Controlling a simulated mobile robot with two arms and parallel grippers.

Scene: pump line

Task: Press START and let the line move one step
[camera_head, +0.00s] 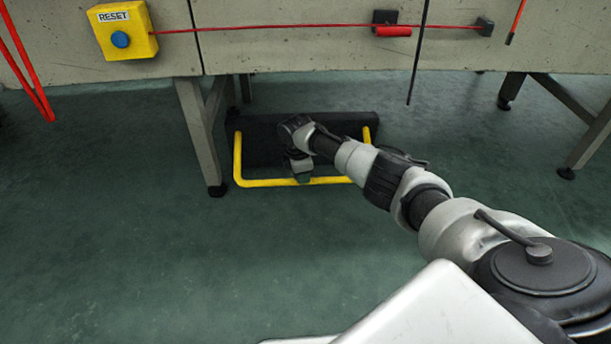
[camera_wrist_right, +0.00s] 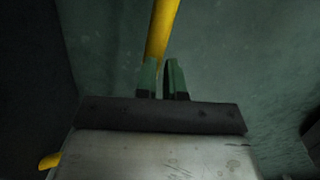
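No START button shows in either view. A yellow box marked RESET with a blue button (camera_head: 121,39) is on the front of the line at upper left. My right arm reaches down under the line, and its gripper (camera_head: 301,172) is at the front run of a yellow bar (camera_head: 262,183). In the right wrist view the two green-padded fingers (camera_wrist_right: 162,80) stand a little apart, and the yellow bar (camera_wrist_right: 163,25) runs up from behind them. I cannot tell whether they touch it. My left gripper is not in view.
The yellow bar frames a black thing (camera_head: 262,140) low under the line. Grey legs (camera_head: 199,130) stand at left and right. The green floor in front is clear.

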